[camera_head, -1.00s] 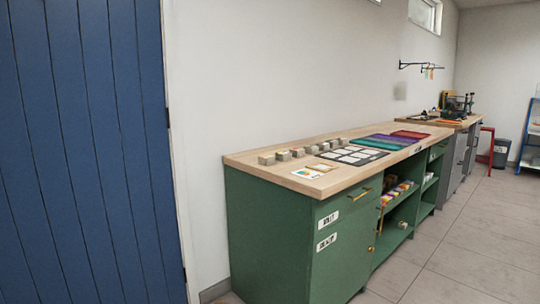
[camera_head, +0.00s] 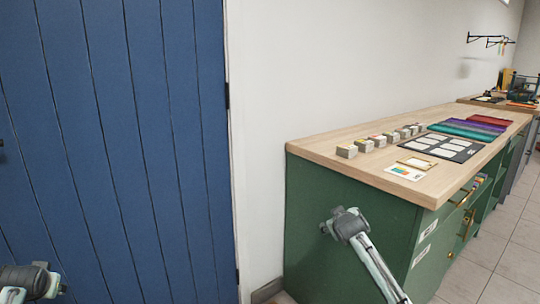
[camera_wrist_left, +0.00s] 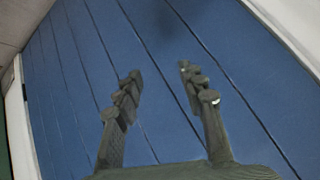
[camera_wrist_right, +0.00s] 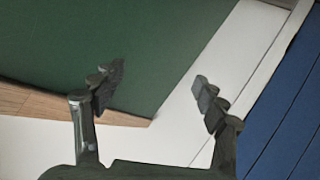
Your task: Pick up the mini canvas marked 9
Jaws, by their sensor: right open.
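My right arm (camera_head: 350,225) reaches up in front of the green cabinet, below the counter top. In the right wrist view my right gripper (camera_wrist_right: 159,78) is open and empty, facing the cabinet side and wall. In the left wrist view my left gripper (camera_wrist_left: 160,76) is open and empty before the blue door.
The green cabinet (camera_head: 320,205) has brass handles. A blue plank door (camera_head: 130,140) stands left. Floor is clear at right.

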